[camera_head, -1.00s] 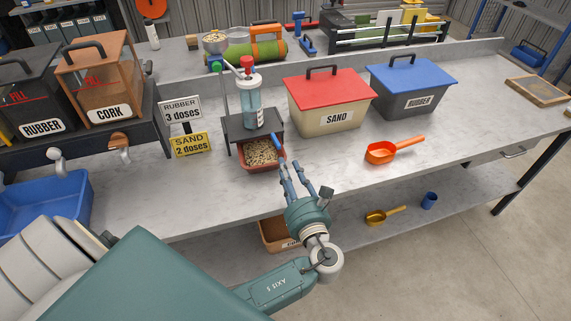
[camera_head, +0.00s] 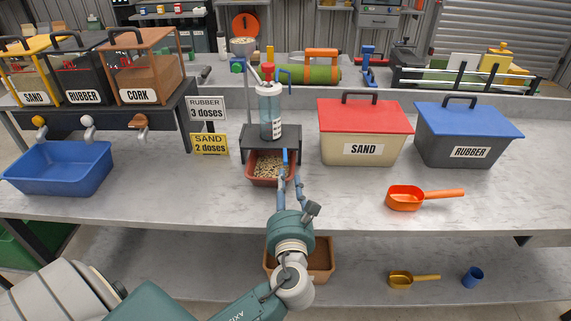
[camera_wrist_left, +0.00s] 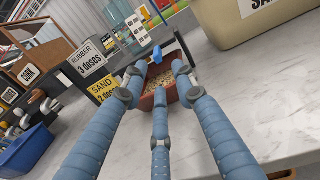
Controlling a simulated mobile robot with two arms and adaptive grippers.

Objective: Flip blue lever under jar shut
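The jar (camera_head: 270,114), clear with a red top, stands on a dark stand (camera_head: 256,139). The blue lever (camera_head: 285,157) sticks out below the jar at the stand's front and hangs toward me. A red-brown tray (camera_head: 260,180) of pale grains sits under the stand. My left gripper (camera_head: 290,179) is just in front of the lever, fingers pointing at it. In the left wrist view the fingers (camera_wrist_left: 158,78) are spread and empty, with the lever (camera_wrist_left: 156,54) just beyond the tips. Contact cannot be told. My right gripper is not in view.
A red-lidded SAND bin (camera_head: 361,133) and blue-lidded RUBBER bin (camera_head: 468,136) stand right of the jar. An orange scoop (camera_head: 405,198) lies in front. Dose signs (camera_head: 209,126) and a blue tub (camera_head: 60,170) are left. The counter front is mostly clear.

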